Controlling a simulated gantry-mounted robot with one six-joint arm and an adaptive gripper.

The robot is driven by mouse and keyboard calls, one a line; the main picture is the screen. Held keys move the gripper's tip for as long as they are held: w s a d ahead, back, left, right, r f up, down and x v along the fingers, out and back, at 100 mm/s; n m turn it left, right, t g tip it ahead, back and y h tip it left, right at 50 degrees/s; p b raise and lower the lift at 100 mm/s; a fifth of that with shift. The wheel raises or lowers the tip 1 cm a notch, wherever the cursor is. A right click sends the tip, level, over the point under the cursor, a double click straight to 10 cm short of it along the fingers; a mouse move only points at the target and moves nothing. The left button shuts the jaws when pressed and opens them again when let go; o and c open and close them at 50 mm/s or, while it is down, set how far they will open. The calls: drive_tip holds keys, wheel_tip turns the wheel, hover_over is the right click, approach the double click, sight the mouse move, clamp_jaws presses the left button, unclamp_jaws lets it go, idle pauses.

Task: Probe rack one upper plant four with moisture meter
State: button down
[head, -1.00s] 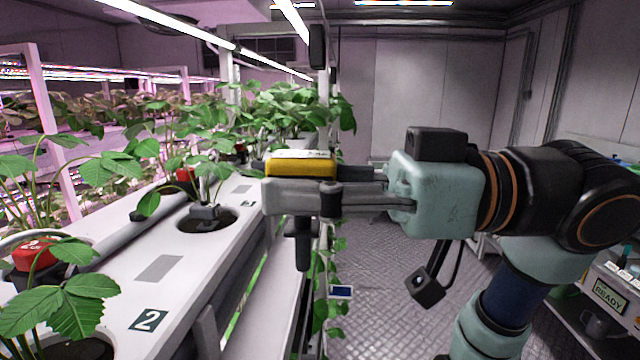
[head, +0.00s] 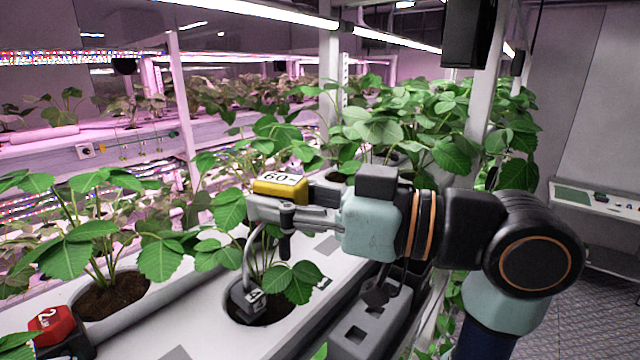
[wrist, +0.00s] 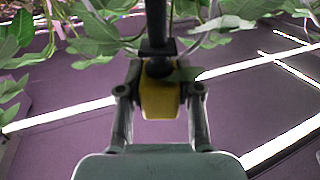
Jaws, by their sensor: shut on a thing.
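My gripper (head: 270,205) is shut on the yellow moisture meter (head: 268,188), which has a pale label on top. The meter's dark stem (head: 285,245) points down beneath the fingers. In the wrist view the yellow body (wrist: 160,102) sits between the two fingers, with its dark stem (wrist: 156,35) in front. The stem hangs above and close to this plant. Its tip appears clear of the soil, though the exact gap is unclear.
A leafy plant (head: 105,245) in a soil-filled hole stands at left, near a red block (head: 52,325) marked 2. Dense foliage (head: 400,125) and a white post (head: 487,110) stand behind my arm. A grey tray (head: 370,325) lies at the gutter's right side.

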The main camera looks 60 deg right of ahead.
sight(290, 231)
drive_tip(key=shift+w+d, duration=0.15)
drive_tip(key=shift+d, duration=0.2)
drive_tip(key=shift+a+f+b, duration=0.2)
drive_tip(key=shift+f+b, duration=0.35)
drive_tip(key=shift+f, duration=0.1)
drive_tip(key=shift+f+b, duration=1.15)
drive_tip(key=shift+f, duration=0.35)
drive_tip(key=shift+f+b, duration=0.3)
drive_tip(key=shift+f, duration=0.3)
drive_tip(key=shift+r, duration=0.1)
drive_tip(key=shift+r+p, duration=0.7)
drive_tip(key=shift+r, duration=0.05)
drive_tip(key=shift+f+b, duration=0.4)
drive_tip(key=shift+f, duration=0.3)
idle(1.4)
drive_tip(key=shift+r+p, duration=0.5)
drive_tip(key=shift+r, duration=0.2)
